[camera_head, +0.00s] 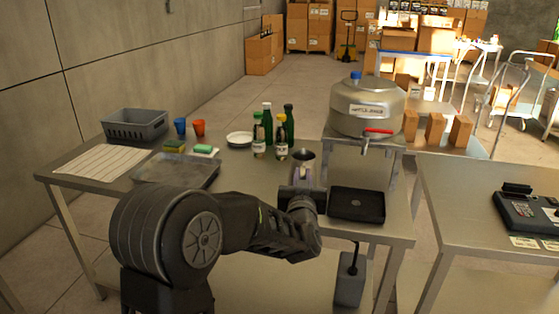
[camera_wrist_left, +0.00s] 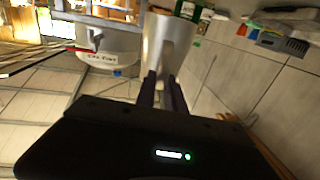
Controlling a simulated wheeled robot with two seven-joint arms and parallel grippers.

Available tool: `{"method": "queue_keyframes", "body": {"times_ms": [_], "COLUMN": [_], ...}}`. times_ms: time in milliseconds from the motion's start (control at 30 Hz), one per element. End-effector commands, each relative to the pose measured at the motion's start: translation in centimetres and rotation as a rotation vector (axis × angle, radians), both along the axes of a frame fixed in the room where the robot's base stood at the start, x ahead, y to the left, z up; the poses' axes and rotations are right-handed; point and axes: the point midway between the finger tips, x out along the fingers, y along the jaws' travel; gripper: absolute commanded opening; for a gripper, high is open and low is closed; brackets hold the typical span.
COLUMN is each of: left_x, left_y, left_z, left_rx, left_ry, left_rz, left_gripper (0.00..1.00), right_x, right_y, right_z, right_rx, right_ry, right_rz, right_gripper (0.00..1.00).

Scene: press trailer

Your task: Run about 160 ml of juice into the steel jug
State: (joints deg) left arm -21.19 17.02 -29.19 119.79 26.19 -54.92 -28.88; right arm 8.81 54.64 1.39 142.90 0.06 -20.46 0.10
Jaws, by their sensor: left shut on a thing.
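The steel jug (camera_head: 304,157) is in my left gripper (camera_head: 305,178), which is shut on it, above the front of the steel table. In the left wrist view the jug (camera_wrist_left: 168,42) rises beyond my left gripper's dark fingers (camera_wrist_left: 161,90). The jug's contents cannot be seen. A large steel juice tank (camera_head: 366,104) with a label and blue cap stands on a raised stand to the right and behind the jug. Its tap has a red lever (camera_head: 379,131). The tank also shows tilted in the wrist view (camera_wrist_left: 108,58). My right gripper is out of view.
A steel tray (camera_head: 176,171), grey crate (camera_head: 134,125), two cups (camera_head: 198,128) and a white plate (camera_head: 239,138) are left. Another table (camera_head: 470,205) stands at right.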

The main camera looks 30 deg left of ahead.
Motion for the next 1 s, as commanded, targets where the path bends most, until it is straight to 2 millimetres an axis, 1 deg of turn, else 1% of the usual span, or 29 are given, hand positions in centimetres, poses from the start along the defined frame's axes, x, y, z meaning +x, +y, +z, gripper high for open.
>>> {"method": "queue_keyframes", "body": {"times_ms": [33, 67, 100, 167, 200, 267, 300, 400, 500, 600, 667, 1000], "left_x": [0.0, -0.1, -0.2, -0.5, -0.9, -1.5, -2.0, -3.1, -4.0, -4.3, -4.3, -4.2], "left_y": [-1.8, -2.9, -4.6, -7.3, -9.0, -11.4, -12.8, -15.6, -17.1, -17.6, -17.6, -17.6], "left_z": [-2.4, -3.3, -5.3, -7.9, -10.0, -12.8, -14.5, -18.2, -21.0, -22.8, -23.2, -23.0], "left_rx": [0.002, 0.0, 0.002, -0.002, 0.002, -0.001, -0.001, -0.003, -0.003, -0.003, -0.002, -0.001], "left_ry": [0.007, 0.008, 0.012, 0.013, 0.014, 0.014, 0.013, 0.011, 0.007, 0.004, 0.0, 0.0], "left_rz": [-0.053, -0.084, -0.134, -0.214, -0.264, -0.336, -0.376, -0.455, -0.494, -0.504, -0.503, -0.501], "left_gripper": [0.0, 0.0, 0.0, 0.0, 0.0, 0.0, 0.0, 0.0, 0.0, 0.0, 0.0, 0.0], "right_x": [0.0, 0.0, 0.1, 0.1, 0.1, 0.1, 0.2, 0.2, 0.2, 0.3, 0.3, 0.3], "right_y": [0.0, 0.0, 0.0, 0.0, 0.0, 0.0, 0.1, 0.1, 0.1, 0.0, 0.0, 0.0], "right_z": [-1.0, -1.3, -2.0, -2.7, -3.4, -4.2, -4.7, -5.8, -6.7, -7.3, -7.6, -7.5], "right_rx": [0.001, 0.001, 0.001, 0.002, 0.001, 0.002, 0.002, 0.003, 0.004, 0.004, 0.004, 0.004], "right_ry": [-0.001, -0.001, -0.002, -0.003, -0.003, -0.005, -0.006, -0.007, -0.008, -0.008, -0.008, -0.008], "right_rz": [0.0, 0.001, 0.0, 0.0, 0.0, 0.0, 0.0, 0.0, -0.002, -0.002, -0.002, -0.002], "right_gripper": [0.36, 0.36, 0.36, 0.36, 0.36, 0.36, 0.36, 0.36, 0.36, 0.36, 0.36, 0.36]}}
